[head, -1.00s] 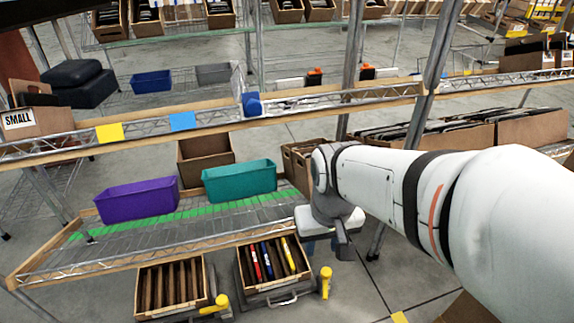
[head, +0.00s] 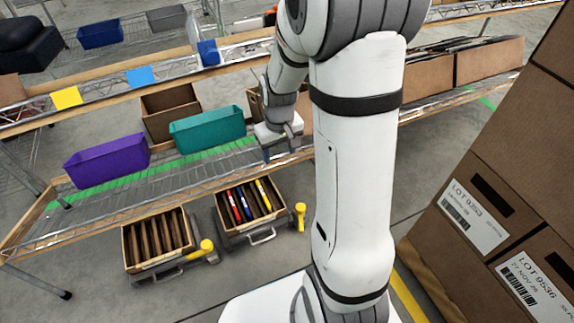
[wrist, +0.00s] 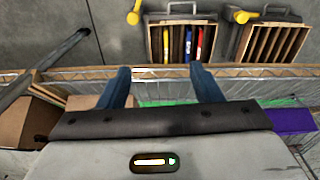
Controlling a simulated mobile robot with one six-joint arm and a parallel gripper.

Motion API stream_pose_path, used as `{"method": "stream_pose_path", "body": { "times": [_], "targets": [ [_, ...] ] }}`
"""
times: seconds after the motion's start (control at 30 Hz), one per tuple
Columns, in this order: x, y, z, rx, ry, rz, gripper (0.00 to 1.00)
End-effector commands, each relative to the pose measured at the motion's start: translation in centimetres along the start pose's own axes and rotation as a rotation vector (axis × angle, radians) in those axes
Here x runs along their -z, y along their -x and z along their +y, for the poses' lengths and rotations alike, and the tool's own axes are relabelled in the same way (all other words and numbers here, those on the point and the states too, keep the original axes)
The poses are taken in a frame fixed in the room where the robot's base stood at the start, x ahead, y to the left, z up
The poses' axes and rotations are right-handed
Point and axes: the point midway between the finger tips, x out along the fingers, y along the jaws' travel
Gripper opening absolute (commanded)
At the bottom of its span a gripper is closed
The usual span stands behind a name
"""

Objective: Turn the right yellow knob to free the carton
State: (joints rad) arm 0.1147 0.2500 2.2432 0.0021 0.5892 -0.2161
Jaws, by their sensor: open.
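The right yellow knob (head: 300,216) stands upright beside the right carton (head: 225,222), which holds several folders in black, red, blue and yellow. The left yellow knob (head: 207,247) points sideways at the left carton (head: 130,250), which has brown dividers. Both cartons sit on low grey stands. My gripper (head: 280,150) hangs open and empty over the shelf edge, above and behind the right knob in the head view. In the wrist view, my gripper (wrist: 160,70) has its blue fingers apart; the right knob (wrist: 134,14) shows beyond them at the top, clear of both fingers.
A wire shelf with a wooden edge (head: 80,232) runs behind the cartons. A purple bin (head: 107,162) and a teal bin (head: 207,130) stand on it. Tall labelled boxes (head: 490,200) rise at the right. Floor in front of the cartons is open.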

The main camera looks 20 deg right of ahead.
Motion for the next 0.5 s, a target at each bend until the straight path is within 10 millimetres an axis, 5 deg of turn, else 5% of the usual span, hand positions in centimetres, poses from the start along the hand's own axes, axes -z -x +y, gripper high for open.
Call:
{"method": "stream_pose_path", "body": {
  "times": [0.23,0.5],
  "targets": [
    [3.9,-8.6,3.9,0.004,0.044,-0.028,0.59],
    [4.3,-19.9,7.5,0.010,0.096,-0.048,0.59]
  ]
}}
